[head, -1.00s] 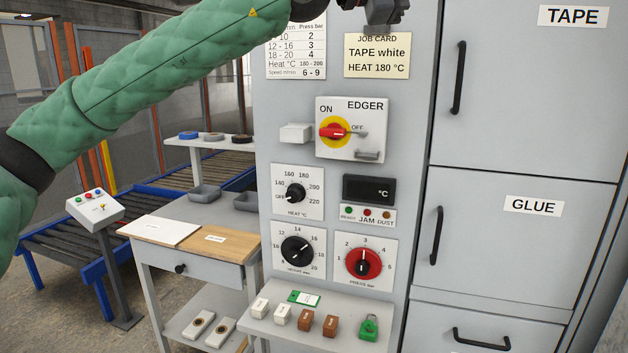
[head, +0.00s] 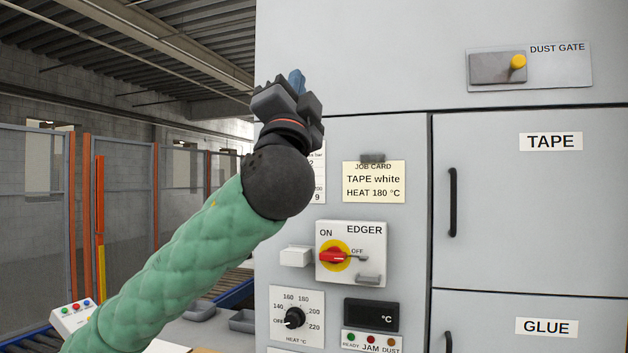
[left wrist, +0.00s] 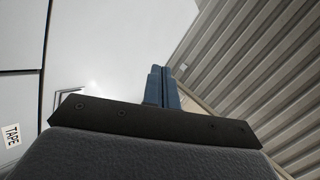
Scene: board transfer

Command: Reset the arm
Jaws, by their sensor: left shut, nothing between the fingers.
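My left arm in its green sleeve rises from the lower left of the head view. My left gripper (head: 297,82) points upward in front of the grey machine cabinet (head: 385,60), above and left of the job card (head: 374,182). Its blue fingers (left wrist: 162,88) are together and empty in the left wrist view, with cabinet front and ceiling beyond them. The gripper hides part of the settings chart (head: 318,178). My right gripper is in neither view.
The EDGER switch (head: 334,257), with its red handle, is below the gripper. The TAPE door (head: 530,210) and GLUE door (head: 540,312) are to the right, both closed. The dust gate knob (head: 518,62) is at the upper right. Open air lies left of the gripper, before fence panels.

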